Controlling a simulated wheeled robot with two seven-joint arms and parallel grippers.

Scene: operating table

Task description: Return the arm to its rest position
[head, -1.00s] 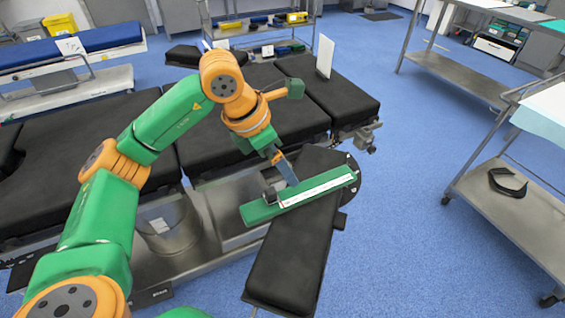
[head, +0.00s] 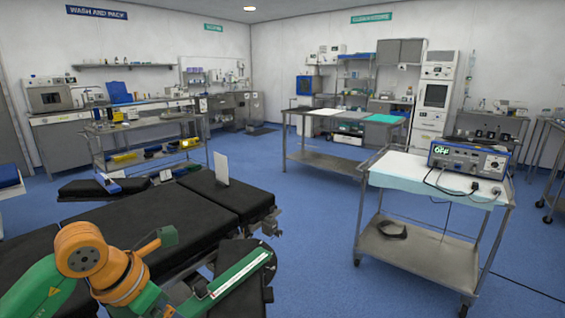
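My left arm comes in at the lower left, with a green link (head: 40,290) and orange wrist joints (head: 82,250). My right arm and gripper are not in view.
A white upright card (head: 221,168) stands on the operating table. A trolley (head: 405,255) with a draped top carries an electronic unit (head: 468,160); a black curved object (head: 391,229) lies on its lower shelf. Blue floor is clear between table and trolley.

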